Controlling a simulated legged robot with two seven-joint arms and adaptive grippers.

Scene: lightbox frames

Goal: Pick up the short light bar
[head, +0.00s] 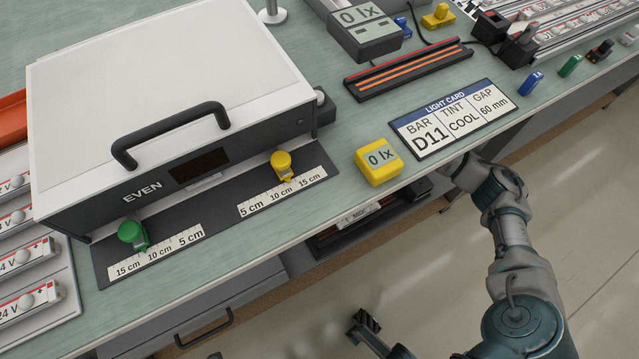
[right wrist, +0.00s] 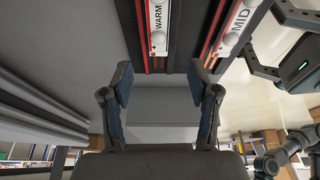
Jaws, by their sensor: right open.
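I cannot tell which bar is the short light bar. In the right wrist view, a bar marked WARM (right wrist: 158,28) and one marked MID (right wrist: 238,20) lie beyond my right gripper (right wrist: 162,88). The gripper is open, with nothing between its fingers. In the head view, my right arm reaches the bench front below the light card (head: 455,118), which reads BAR D11, TINT COOL, GAP 60 mm; its fingers are not clear there. Part of what looks like my left gripper (head: 366,322) shows at the bottom. More bars (head: 28,300) lie at the left edge.
A white lightbox (head: 165,75) with a black handle stands on the bench. A dark tray with orange strips (head: 408,68) lies behind the card. Bars lie on a rack (head: 560,40) at the back right. Shelves (head: 350,225) show under the bench.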

